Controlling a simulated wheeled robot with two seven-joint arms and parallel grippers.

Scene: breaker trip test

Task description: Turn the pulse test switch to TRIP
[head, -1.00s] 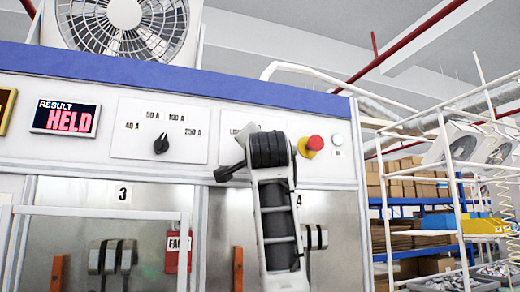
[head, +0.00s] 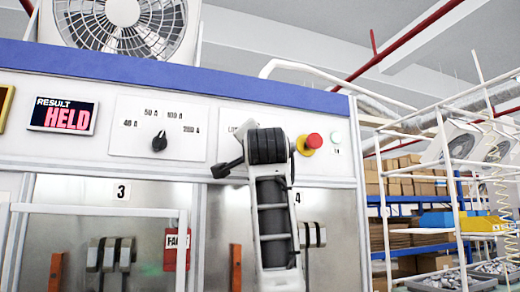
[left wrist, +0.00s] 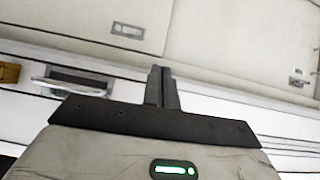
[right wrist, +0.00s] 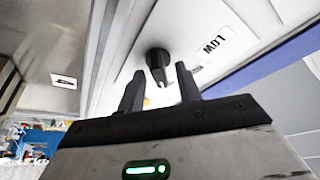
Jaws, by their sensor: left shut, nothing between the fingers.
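In the right wrist view, a black rotary knob (right wrist: 157,62) sits on the white panel beside a label reading LOW, seen upside down. My right gripper (right wrist: 159,70) is open, its two fingers apart, with the knob in line with the gap between them. Contact cannot be told. In the head view my right arm covers this knob and the fingers; only the start of its label, LO, shows. I cannot read TRIP anywhere. My left gripper (left wrist: 160,70) is shut and empty in front of pale panels in the left wrist view.
Another black selector (head: 159,142) with ampere labels is on the panel to the left. A display (head: 63,116) reads RESULT HELD. A red button (head: 309,143) is close to the right of my arm. White guard frames (head: 100,209) stand before the lower bays.

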